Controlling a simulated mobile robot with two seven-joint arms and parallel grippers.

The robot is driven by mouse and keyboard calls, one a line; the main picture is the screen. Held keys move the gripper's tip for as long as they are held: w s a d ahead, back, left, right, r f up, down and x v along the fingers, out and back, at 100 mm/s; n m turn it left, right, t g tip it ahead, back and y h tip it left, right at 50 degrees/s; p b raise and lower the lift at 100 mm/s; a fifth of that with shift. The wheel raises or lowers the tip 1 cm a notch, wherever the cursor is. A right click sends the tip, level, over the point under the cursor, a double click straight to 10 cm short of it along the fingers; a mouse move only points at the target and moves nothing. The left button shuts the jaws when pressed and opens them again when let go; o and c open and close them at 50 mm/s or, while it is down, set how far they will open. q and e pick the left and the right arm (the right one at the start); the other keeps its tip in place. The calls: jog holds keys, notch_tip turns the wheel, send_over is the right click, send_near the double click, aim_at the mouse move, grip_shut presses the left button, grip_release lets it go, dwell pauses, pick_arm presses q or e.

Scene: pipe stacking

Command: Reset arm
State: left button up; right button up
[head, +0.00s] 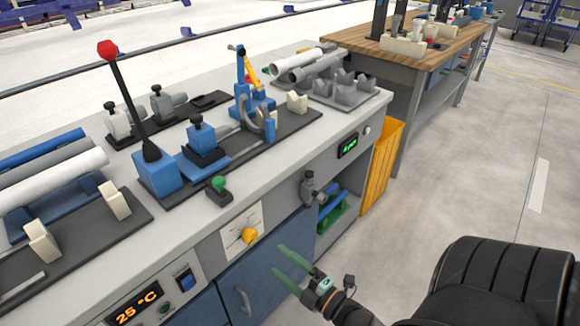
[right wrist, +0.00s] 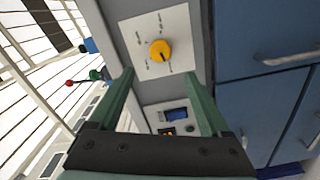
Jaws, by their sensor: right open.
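My right gripper (head: 278,259) is at the lower middle of the head view, in front of the bench's blue cabinet doors. Its two green fingers are apart with nothing between them. In the right wrist view the open fingers (right wrist: 158,72) frame the bench front, with the yellow knob (right wrist: 160,50) on its white dial plate beyond the tips. The same yellow knob (head: 249,236) is up and left of the fingers in the head view. My left gripper is not in view.
The workbench (head: 316,142) carries a red-ball lever (head: 108,50), a white pipe (head: 62,176), blue clamps and grey pipe holders (head: 342,90). A cabinet handle (head: 243,300) sticks out near my right gripper. A yellow bin (head: 381,166) stands at the bench's end. Floor (head: 470,180) at right is clear.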

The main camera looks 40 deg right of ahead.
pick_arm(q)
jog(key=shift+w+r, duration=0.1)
pick_arm(e)
jog(key=shift+s, duration=1)
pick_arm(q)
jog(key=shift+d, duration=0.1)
